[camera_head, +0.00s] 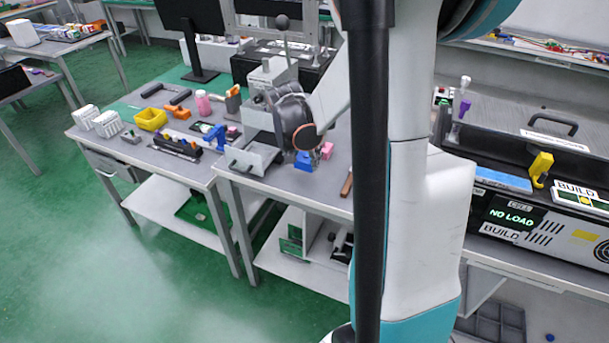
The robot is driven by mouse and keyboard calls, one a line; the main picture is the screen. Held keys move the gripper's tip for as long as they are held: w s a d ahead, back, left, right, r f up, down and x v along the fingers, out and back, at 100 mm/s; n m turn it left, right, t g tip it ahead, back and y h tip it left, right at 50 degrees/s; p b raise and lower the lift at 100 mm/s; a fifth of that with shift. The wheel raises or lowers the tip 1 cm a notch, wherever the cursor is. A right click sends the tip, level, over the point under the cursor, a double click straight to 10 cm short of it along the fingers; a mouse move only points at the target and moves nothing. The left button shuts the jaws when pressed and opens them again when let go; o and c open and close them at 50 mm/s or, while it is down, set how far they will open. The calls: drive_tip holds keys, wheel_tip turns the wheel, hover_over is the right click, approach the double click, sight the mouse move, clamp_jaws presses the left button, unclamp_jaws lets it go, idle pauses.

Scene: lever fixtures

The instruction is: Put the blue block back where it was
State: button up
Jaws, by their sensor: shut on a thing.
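The blue block (304,161) is at the front of the grey workbench (320,192), left of the dark post. My arm comes in from the upper right and its round grey wrist is just above the block. My gripper (302,151) is small in view and mostly hidden by the wrist. It is shut on the blue block. I cannot tell whether the block touches the bench top. A pink block (326,150) is close on its right.
A grey lever fixture (272,75) with a black ball knob stands behind my wrist. A brown-handled tool (347,183) lies to the right. The left bench holds a yellow bin (151,119) and several tools.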

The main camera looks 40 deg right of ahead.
sight(304, 170)
drive_tip(key=shift+f+b, duration=0.85)
drive_tip(key=shift+f, duration=1.7)
drive_tip(key=shift+f, duration=0.1)
drive_tip(key=o, duration=1.3)
drive_tip(key=shift+o, duration=0.2)
drive_tip(key=p+v, duration=0.4)
drive_tip(key=v, duration=0.8)
drive_tip(key=shift+a, duration=0.1)
